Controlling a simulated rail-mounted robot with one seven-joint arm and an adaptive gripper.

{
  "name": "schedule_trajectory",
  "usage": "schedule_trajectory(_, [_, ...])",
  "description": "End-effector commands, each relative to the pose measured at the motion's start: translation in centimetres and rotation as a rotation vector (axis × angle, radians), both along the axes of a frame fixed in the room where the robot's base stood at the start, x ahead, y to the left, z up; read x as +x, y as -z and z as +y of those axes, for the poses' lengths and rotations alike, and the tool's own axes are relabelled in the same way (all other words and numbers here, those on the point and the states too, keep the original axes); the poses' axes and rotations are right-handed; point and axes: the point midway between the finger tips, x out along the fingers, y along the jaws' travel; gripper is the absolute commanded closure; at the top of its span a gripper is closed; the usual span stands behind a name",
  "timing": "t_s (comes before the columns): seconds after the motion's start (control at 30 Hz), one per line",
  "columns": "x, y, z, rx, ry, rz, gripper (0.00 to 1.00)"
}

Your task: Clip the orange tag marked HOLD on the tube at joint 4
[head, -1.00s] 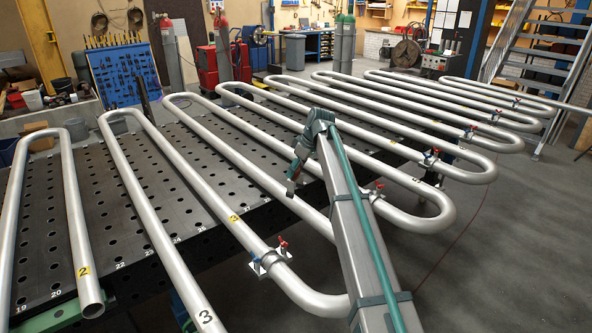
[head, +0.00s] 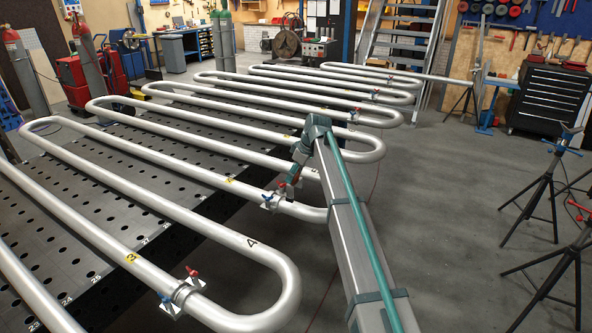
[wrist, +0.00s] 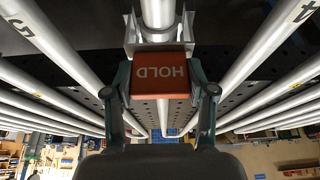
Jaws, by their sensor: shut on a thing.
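My gripper (wrist: 160,88) is shut on the orange tag marked HOLD (wrist: 162,83), whose lettering appears upside down in the wrist view. Just beyond the tag is a pale metal clamp bracket (wrist: 131,38) around a silver tube (wrist: 158,12). I cannot tell whether the tag touches the tube. In the head view my gripper (head: 289,183) is beside a clamp with a blue knob (head: 267,198) on a tube (head: 302,211). The small yellow label (head: 230,180) near that clamp is too small to read. The tag is not clearly distinguishable there.
Several parallel silver tubes with U-bends run over a perforated dark table (head: 75,205). The nearer tube has a yellow label 3 (head: 131,258) and another clamp (head: 182,291). In the wrist view, black 5 (wrist: 22,28) and 4 (wrist: 304,12) mark neighbouring tubes. Open floor lies right, with tripod stands (head: 555,190).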

Motion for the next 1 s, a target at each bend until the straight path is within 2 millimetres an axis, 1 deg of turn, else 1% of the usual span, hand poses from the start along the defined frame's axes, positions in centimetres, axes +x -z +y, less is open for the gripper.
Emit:
schedule_trajectory(0.17, [-0.1,0.4,0.1,-0.001,-0.001,0.0,1.0])
schedule_trajectory(0.37, [-0.1,1.5,0.1,0.0,-0.001,0.0,1.0])
schedule_trajectory(1.0, [-0.1,7.1,0.1,0.0,0.0,0.0,1.0])
